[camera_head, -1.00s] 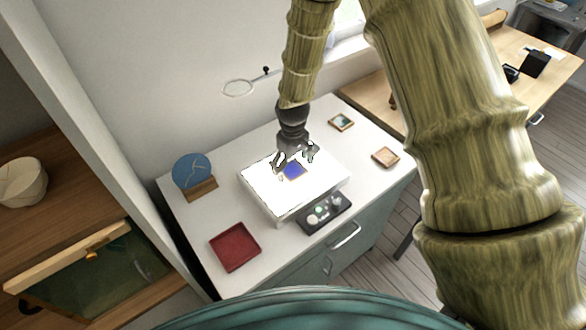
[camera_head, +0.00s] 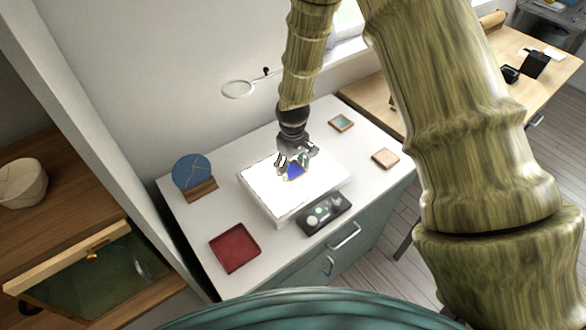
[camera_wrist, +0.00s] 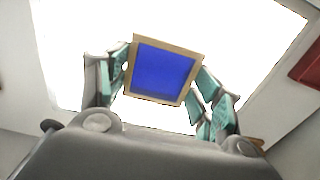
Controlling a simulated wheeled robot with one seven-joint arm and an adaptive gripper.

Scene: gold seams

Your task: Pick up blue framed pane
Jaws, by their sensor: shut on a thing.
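The blue framed pane (camera_head: 296,171) is a small square of blue in a pale wooden frame, over the bright white light box (camera_head: 262,185). My gripper (camera_head: 296,161) is at the pane, above the middle of the light box. In the wrist view the pane (camera_wrist: 164,70) sits between the teal-padded fingers of my gripper (camera_wrist: 160,83), which are shut on the two sides of its frame. In the head view the fingers cover part of the pane. I cannot tell whether the pane still touches the light box.
A red tray (camera_head: 235,247) lies front left, and a blue disc on a wooden stand (camera_head: 192,172) is at the left. A black control panel (camera_head: 324,213) lies before the light box. Two other framed panes, one greenish (camera_head: 341,123) and one pinkish (camera_head: 385,158), lie to the right.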

